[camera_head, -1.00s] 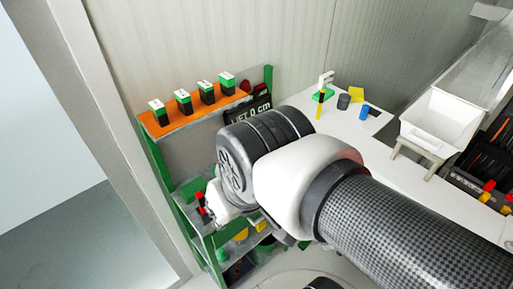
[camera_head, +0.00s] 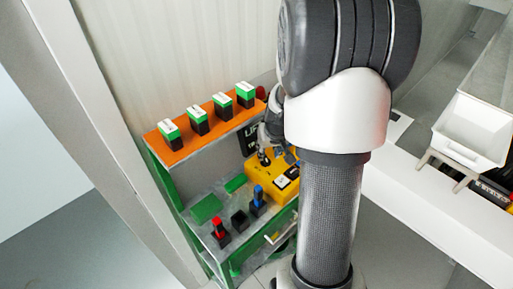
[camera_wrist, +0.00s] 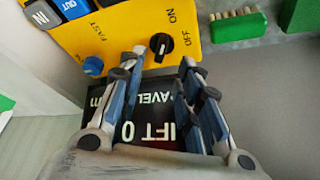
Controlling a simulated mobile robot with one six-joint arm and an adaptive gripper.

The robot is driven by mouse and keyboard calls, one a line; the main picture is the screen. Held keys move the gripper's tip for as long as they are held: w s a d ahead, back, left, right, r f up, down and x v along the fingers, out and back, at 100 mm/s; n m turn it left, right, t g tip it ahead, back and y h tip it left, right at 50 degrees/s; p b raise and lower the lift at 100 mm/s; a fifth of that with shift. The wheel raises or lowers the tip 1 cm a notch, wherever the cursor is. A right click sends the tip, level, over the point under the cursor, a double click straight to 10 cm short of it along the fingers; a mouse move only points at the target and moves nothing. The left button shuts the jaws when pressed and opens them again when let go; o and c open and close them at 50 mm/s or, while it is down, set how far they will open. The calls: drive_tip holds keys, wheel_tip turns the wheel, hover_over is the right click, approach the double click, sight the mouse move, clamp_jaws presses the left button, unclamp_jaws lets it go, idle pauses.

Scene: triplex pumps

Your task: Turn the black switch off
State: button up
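The black switch (camera_wrist: 160,45) is a round knob with a white mark on a yellow panel (camera_wrist: 112,35), between FAST and OFF, with ON above OFF to its right in the wrist view. Which label its mark points to is unclear. My gripper (camera_wrist: 162,60) is open, its two fingers apart, with the tips close to either side of the knob; contact cannot be told. In the head view the yellow box (camera_head: 262,184) sits on the shelf unit, and my gripper (camera_head: 272,148) is at its far end, partly hidden behind my arm.
Red (camera_head: 220,232) and blue (camera_head: 259,198) levers stand on the lower shelf near the yellow box. Several green-black blocks line the orange shelf (camera_head: 182,148). A dark display panel (camera_wrist: 150,132) lies beyond the fingers. A white bin (camera_head: 470,130) is at right.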

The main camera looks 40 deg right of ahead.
sight(266, 158)
drive_tip(key=b+x, duration=0.2)
drive_tip(key=x, duration=0.4)
drive_tip(key=shift+f, duration=0.1)
drive_tip(key=shift+s, duration=0.1)
clamp_jaws()
